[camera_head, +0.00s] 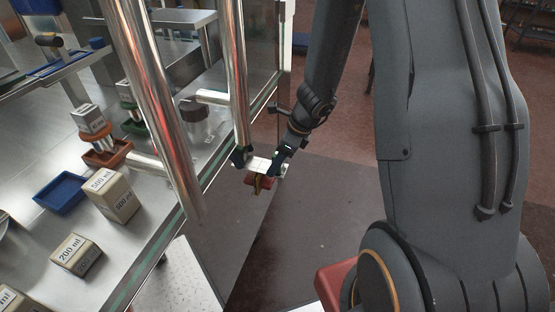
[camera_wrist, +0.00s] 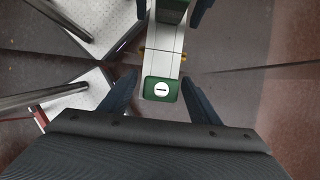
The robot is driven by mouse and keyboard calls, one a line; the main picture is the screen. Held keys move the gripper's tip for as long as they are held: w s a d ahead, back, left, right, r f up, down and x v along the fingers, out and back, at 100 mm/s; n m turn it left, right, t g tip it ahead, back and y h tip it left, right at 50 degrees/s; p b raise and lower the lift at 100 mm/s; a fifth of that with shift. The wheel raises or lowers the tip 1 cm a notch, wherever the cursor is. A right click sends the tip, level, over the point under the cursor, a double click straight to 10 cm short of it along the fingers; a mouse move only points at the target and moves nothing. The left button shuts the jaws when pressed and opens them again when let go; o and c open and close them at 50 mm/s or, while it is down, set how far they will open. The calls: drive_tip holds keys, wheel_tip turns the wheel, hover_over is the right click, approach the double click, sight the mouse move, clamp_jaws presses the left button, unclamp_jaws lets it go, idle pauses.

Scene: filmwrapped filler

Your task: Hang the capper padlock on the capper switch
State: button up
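My gripper (camera_head: 262,158) is beside the machine's front edge, below the vertical steel bars. A pale block, which I take for the capper padlock (camera_head: 258,165), sits between its fingers. In the wrist view, its green end with a white slotted disc (camera_wrist: 161,80) lies between the dark fingertips, with a pale strip (camera_wrist: 164,62) beyond.
The steel worktop at left holds a blue tray (camera_head: 62,193), a 500 ml box (camera_head: 112,196) and a 200 ml box (camera_head: 77,255). Thick steel bars (camera_head: 158,100) stand close to my gripper. Dark floor (camera_head: 310,225) lies open to the right.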

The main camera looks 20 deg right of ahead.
drive_tip(key=shift+r, duration=0.1)
drive_tip(key=p+v, duration=0.1)
drive_tip(key=v, duration=0.6)
drive_tip(key=s+a+r+n+g+h, duration=0.1)
drive_tip(key=s+r+n+h, duration=0.1)
drive_tip(key=s+n, duration=0.5)
drive_tip(key=s+a+r+n+g+h, duration=0.1)
drive_tip(key=s+r+n, duration=0.4)
drive_tip(key=n, duration=1.3)
drive_tip(key=s, duration=0.3)
drive_tip(key=shift+s+r+h, duration=0.25)
drive_tip(key=shift+s+h, duration=0.05)
drive_tip(key=shift+h, duration=0.1)
drive_tip(key=shift+a, duration=0.1)
